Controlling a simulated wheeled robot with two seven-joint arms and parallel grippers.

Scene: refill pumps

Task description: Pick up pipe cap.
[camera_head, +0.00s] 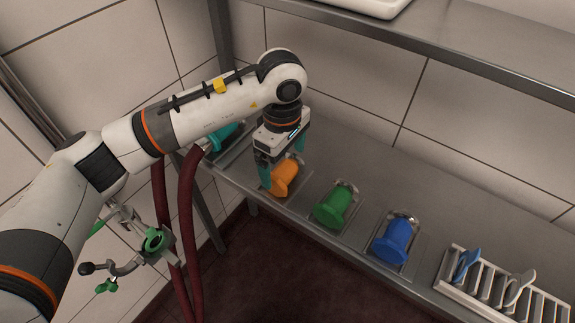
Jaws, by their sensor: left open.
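Several coloured pipe caps stand in a row on the steel shelf (355,165): an orange cap (284,180), a green cap (335,207) and a blue cap (393,243). A teal piece (222,136) sits farther left, partly hidden behind my arm. My left gripper (280,180) points down over the orange cap, with its teal fingers apart, one on the cap's left and one behind it at upper right. I cannot tell whether the fingers touch the cap. My right gripper is not in view.
A white slotted rack (500,290) holding a blue and a grey utensil stands at the lower right. Dark red hoses (188,230) and a metal valve with green handles (155,242) are at the lower left. An upper shelf (470,65) runs above.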

